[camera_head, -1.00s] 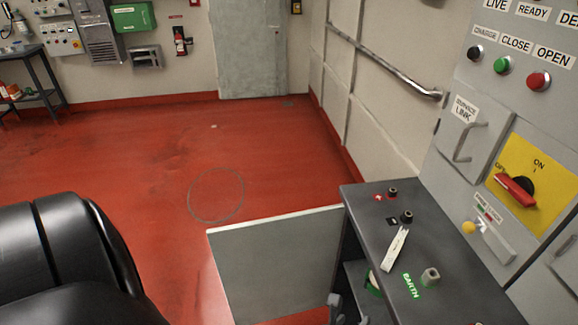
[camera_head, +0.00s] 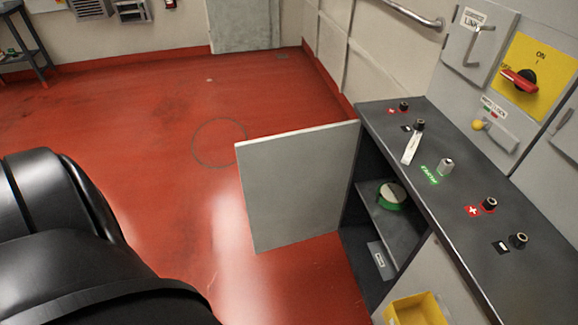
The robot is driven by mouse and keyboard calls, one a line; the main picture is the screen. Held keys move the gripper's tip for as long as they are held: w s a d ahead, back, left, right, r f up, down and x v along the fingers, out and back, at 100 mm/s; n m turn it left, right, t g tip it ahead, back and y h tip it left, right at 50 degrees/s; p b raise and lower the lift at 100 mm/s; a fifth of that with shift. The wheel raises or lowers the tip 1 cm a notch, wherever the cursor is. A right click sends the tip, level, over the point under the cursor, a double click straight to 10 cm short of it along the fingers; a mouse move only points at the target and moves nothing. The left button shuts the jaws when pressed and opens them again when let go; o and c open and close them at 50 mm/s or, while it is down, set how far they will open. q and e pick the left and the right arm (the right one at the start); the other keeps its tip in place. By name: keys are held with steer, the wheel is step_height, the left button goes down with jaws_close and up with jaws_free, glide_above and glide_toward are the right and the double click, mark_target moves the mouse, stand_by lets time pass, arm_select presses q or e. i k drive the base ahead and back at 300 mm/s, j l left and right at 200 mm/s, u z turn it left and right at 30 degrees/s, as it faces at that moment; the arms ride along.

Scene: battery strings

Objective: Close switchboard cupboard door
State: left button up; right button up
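The switchboard cupboard door (camera_head: 297,187) is a flat grey panel. It stands wide open, swung out to the left from the front of the dark-topped cupboard (camera_head: 455,198). Its hinged edge is on the right, by the cupboard's far front corner. The cupboard interior is exposed, with a shelf (camera_head: 382,212) holding a green and white roll (camera_head: 391,195) and a labelled grey item (camera_head: 381,260) lower down. My black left arm fills the lower left, but its gripper is out of the picture. My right gripper is not in view either.
Terminals and a green earth label (camera_head: 430,174) are on the cupboard top. A yellow bin (camera_head: 417,309) is at the cupboard's front, bottom right. The switch panel (camera_head: 536,76) with a red handle rises at the right. Red floor (camera_head: 140,130) left of the door is clear.

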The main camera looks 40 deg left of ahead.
mark_target(294, 184)
steer(key=k+z, duration=0.2)
steer(key=z, duration=0.2)
steer(key=k+l+z, duration=0.1)
steer(key=z, duration=0.35)
steer(key=j+z, duration=0.3)
steer(key=k+j+z, duration=0.15)
steer(key=j+z, duration=0.15)
steer(key=k+j+z, duration=0.1)
steer(key=j+z, duration=0.2)
steer(key=j, duration=0.15)
steer(key=k+j, duration=0.1)
steer(key=j, duration=0.3)
steer(key=k+j, duration=0.15)
steer(key=j, duration=0.25)
steer(key=k+j, duration=0.1)
steer(key=j, duration=0.3)
steer(key=k+j, duration=0.15)
steer(key=j, duration=0.25)
steer(key=k+j, duration=0.1)
steer(key=j, duration=0.3)
